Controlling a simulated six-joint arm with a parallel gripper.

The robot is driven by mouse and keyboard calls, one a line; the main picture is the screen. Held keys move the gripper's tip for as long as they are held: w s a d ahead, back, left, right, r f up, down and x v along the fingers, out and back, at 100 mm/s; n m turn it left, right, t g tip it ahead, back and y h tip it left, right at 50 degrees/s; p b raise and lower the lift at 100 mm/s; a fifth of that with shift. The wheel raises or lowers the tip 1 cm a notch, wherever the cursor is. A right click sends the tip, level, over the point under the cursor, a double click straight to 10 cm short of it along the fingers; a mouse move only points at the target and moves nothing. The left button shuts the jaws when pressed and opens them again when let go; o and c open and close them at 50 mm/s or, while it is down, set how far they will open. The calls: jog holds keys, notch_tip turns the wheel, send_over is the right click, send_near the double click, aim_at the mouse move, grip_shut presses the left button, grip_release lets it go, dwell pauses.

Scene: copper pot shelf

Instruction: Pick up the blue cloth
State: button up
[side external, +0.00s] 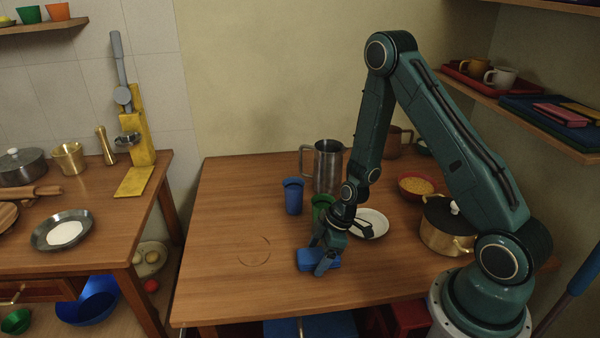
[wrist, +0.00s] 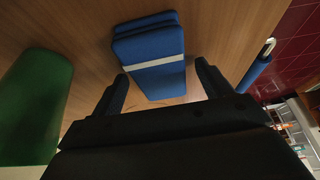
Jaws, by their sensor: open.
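The blue cloth (side external: 319,260) is a folded stack lying on the wooden table near its front edge. In the wrist view the blue cloth (wrist: 150,50) has a white stripe across it and lies ahead of the fingers, its near end reaching between them. My gripper (side external: 324,262) is low over the cloth in the side view, partly covering it. In the wrist view my gripper (wrist: 160,82) is open, with one finger on each side of the cloth's near end. I cannot tell whether the fingers touch it.
A green cup (side external: 322,207) stands close behind my gripper, with a blue cup (side external: 293,196) to its left. A white plate (side external: 371,222), a metal pitcher (side external: 327,166), a bowl of yellow food (side external: 416,185) and a brass pot (side external: 446,228) stand further back or right. The table's left front is clear.

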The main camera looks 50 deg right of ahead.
aim_at(317, 253)
jog(key=shift+f, duration=0.1)
dwell(0.4)
jog(key=c, duration=1.1)
jog(key=shift+o, duration=0.2)
notch_tip(317, 253, up, 20)
jog(key=shift+r, duration=0.25)
dwell(0.5)
jog(key=shift+o, duration=0.7)
jog(key=shift+c, duration=0.3)
jog(key=shift+w, duration=0.15)
